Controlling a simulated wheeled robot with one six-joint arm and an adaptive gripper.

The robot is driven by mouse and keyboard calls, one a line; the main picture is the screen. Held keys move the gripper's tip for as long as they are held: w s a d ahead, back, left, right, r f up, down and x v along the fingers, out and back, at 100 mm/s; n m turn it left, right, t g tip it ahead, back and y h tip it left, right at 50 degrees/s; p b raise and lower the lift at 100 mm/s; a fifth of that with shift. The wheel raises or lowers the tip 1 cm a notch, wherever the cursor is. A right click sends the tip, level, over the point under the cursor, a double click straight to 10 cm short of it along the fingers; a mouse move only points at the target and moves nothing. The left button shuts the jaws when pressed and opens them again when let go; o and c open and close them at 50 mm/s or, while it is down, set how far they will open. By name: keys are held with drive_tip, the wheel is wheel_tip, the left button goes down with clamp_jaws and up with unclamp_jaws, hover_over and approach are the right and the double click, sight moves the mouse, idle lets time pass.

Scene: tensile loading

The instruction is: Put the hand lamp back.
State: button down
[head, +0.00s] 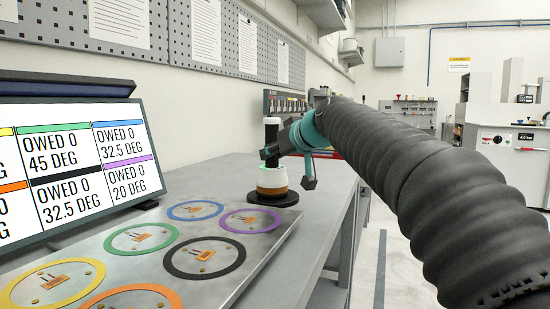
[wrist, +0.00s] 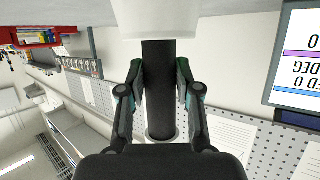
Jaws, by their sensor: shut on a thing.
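The hand lamp (head: 271,179) has a black handle and a white body with an orange-brown lower band. It is upright at the far end of the bench, over a round black base (head: 287,198). I cannot tell whether it rests on this base or is just above it. My gripper (head: 276,151) comes in from the right and is shut on the handle above the white body. In the wrist view the two fingers of my gripper (wrist: 160,88) sit on either side of the black handle (wrist: 158,62), and the white body (wrist: 157,18) is at the top edge.
A metal plate (head: 222,273) with several coloured rings lies in front on the grey bench (head: 215,178). A monitor (head: 70,165) stands at left. A pegboard (head: 175,40) with papers lines the wall. A red rack (head: 331,153) is behind my gripper.

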drive_tip(key=shift+f, duration=0.25)
drive_tip(key=c, duration=0.8)
unclamp_jaws()
drive_tip(key=shift+s+d+r, duration=0.15)
drive_tip(key=v, duration=1.1)
drive_tip(key=shift+s+d+b, duration=0.2)
drive_tip(key=shift+b, duration=0.2)
